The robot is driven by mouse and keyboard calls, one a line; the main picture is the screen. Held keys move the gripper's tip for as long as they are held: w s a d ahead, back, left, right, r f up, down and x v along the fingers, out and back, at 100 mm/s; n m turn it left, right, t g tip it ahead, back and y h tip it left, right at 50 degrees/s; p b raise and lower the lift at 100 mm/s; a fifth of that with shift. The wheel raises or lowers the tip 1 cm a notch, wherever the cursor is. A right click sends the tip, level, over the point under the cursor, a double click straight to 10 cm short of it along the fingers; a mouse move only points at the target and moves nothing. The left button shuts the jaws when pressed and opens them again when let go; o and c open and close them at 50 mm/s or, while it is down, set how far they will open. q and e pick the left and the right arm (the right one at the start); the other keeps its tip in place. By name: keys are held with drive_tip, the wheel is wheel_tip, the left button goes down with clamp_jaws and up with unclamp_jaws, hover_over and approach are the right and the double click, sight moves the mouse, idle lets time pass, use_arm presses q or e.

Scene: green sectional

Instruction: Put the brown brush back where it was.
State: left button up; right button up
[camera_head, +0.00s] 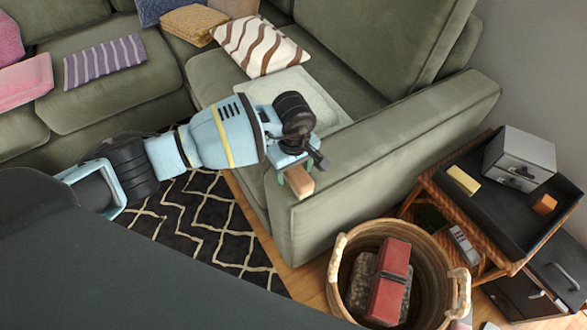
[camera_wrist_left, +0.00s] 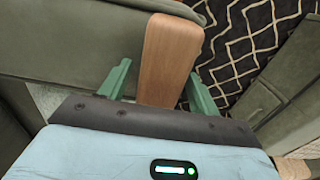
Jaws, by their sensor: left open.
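The brown brush (camera_head: 299,184) shows as a light brown wooden block at the near end of the sofa's armrest (camera_head: 395,150). My left gripper (camera_head: 299,172) is right at it, above the armrest's front end. In the left wrist view, the brush (camera_wrist_left: 170,55) stretches between the two green fingers of my left gripper (camera_wrist_left: 160,76). The fingers are open, with gaps on both sides of the brush. I cannot tell whether the brush rests fully on the armrest; its near end is hidden by the gripper body. My right gripper is not in view.
A wicker basket (camera_head: 340,262) holding a red case (camera_head: 390,285) stands on the floor below the armrest. A side table with a black tray (camera_head: 495,215) stands at the right. A patterned rug (camera_head: 215,225) lies in front of the sofa.

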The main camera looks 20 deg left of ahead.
use_arm(q)
drive_tip(key=shift+r, duration=0.1)
wheel_tip(320, 180, up, 12)
drive_tip(key=shift+p, duration=0.3)
idle(0.6)
